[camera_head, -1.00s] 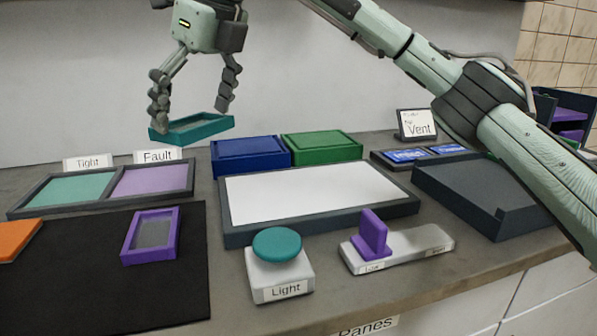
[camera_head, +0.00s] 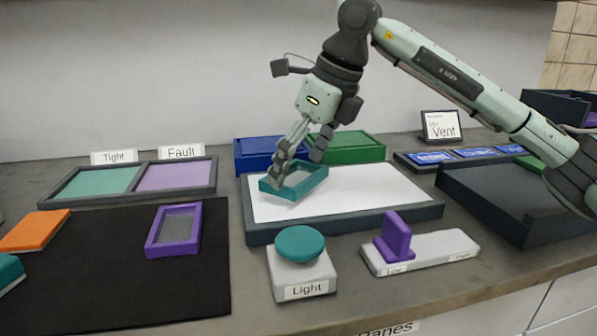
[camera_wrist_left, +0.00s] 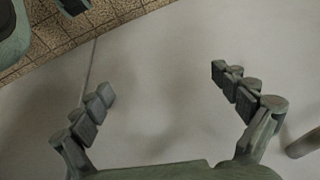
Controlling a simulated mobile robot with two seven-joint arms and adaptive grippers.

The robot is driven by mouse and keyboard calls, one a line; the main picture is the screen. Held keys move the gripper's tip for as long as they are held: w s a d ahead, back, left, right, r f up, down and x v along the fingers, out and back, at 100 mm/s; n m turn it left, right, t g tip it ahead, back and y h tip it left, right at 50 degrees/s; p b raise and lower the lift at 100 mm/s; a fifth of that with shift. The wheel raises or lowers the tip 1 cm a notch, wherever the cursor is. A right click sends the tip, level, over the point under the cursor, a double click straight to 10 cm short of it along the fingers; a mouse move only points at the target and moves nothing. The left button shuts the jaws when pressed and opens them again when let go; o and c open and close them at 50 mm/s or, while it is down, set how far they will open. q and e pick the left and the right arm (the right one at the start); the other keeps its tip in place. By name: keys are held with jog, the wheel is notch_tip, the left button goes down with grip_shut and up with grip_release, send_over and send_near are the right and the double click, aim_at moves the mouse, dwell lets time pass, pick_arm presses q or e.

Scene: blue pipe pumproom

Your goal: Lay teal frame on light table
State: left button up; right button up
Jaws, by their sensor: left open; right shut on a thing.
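The teal frame (camera_head: 308,188) is over the left part of the white panel of the light table (camera_head: 375,193). My right gripper (camera_head: 295,170) is shut on it from above. The frame looks slightly tilted and very close to the panel; I cannot tell whether it touches. My left gripper (camera_wrist_left: 162,85) is open and empty in the left wrist view, above a plain pale surface. It does not show in the head view.
A light button (camera_head: 300,245) and a purple slider (camera_head: 396,238) stand in front of the light table. Blue (camera_head: 262,152) and green (camera_head: 350,148) boxes stand behind it. A purple frame (camera_head: 173,230) lies on the black mat (camera_head: 130,285). A dark tray (camera_head: 500,200) is at the right.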

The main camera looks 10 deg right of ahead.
jog(key=shift+f, duration=0.65)
jog(key=shift+f, duration=0.1)
jog(key=o, duration=0.8)
jog(key=shift+o, duration=0.2)
jog(key=v, duration=1.2)
